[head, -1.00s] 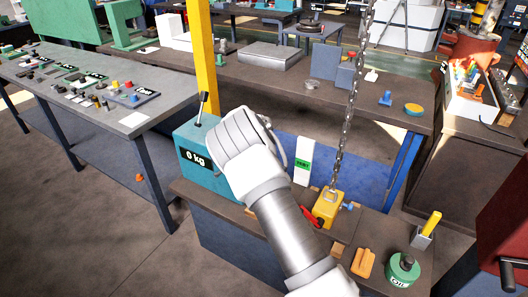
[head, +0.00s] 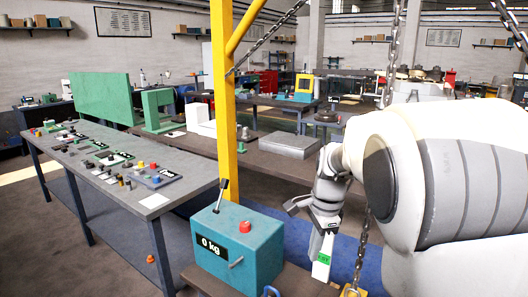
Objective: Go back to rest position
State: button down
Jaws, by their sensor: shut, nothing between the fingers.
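My gripper (head: 304,212) hangs at the end of my white arm, right of centre in the head view. It is shut and empty, pointing down and left. It appears in front of the back bench and to the right of the teal box (head: 232,246), which reads "0 kg" and has a lever and a red button. My arm fills the right side of the picture and hides what is behind it.
A chain (head: 361,255) runs down to a yellow block (head: 350,292) at the bottom edge. A yellow column (head: 224,90) rises behind the teal box. A long grey table (head: 190,162) stands at left.

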jog(key=s+d+r+n+t, duration=0.1)
jog(key=s+r+n+t, duration=0.1)
jog(key=s+r+n, duration=0.2)
jog(key=s+d+r+n+t+h, duration=0.1)
jog(key=s+r+n, duration=0.3)
jog(key=s+n, duration=0.7)
jog(key=s+t, duration=0.1)
jog(key=s, duration=0.8)
jog(key=shift+d+t, duration=0.15)
jog(key=shift+t, duration=0.15)
jog(key=shift+d, duration=0.2)
